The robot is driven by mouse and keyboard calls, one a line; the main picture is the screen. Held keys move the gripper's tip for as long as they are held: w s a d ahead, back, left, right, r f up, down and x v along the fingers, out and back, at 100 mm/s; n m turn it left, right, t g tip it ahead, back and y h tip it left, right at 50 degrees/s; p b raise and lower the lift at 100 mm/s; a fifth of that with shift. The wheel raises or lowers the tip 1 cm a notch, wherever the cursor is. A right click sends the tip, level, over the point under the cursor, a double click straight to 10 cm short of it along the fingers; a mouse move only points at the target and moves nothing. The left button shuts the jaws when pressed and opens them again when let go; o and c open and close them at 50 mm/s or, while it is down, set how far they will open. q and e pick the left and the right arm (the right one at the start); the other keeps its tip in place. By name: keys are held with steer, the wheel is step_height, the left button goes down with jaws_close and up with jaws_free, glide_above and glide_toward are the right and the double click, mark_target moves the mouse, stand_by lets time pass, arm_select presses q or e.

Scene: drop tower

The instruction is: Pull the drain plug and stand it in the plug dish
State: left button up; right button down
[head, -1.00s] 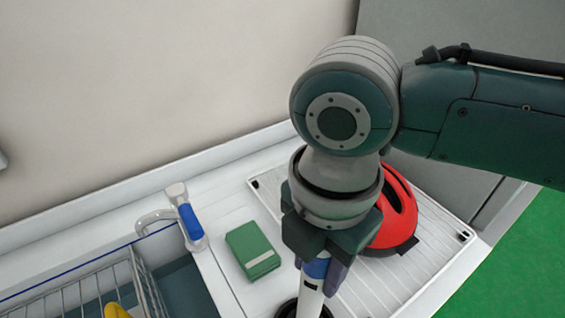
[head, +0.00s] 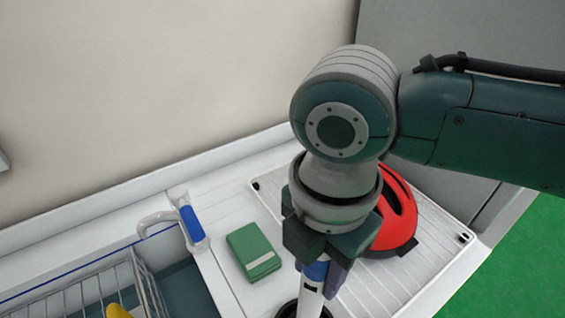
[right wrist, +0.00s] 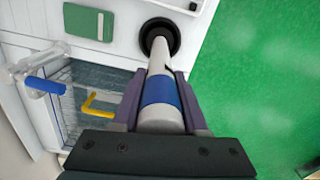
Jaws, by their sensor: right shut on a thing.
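The drain plug (head: 309,298) is a white tube with a blue band, seen below my right gripper. My right gripper (head: 320,277) is shut on it around the blue band. In the right wrist view my right gripper (right wrist: 161,82) has one finger on each side of the plug (right wrist: 160,62). The plug's far end is at a round black dish (right wrist: 173,33), apparently the plug dish; I cannot tell whether it rests on the bottom. In the head view the dish (head: 286,310) is mostly cut off by the lower edge. My left gripper is not in view.
A green box (head: 254,252) lies on the white counter left of the plug. A red dome-shaped thing (head: 398,225) sits on the ribbed drainboard (head: 366,292). A tap with blue handle (head: 192,224) and a wire basket (head: 85,296) holding something yellow are at the left.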

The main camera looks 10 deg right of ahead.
steer(key=shift+r+p, duration=0.1)
steer(key=shift+p, duration=0.2)
steer(key=shift+f+b, duration=0.55)
steer(key=shift+f, duration=0.2)
steer(key=c, duration=0.7)
jaws_free()
step_height(320, 180, up, 11)
steer(key=p, duration=1.2)
steer(key=shift+r, duration=0.1)
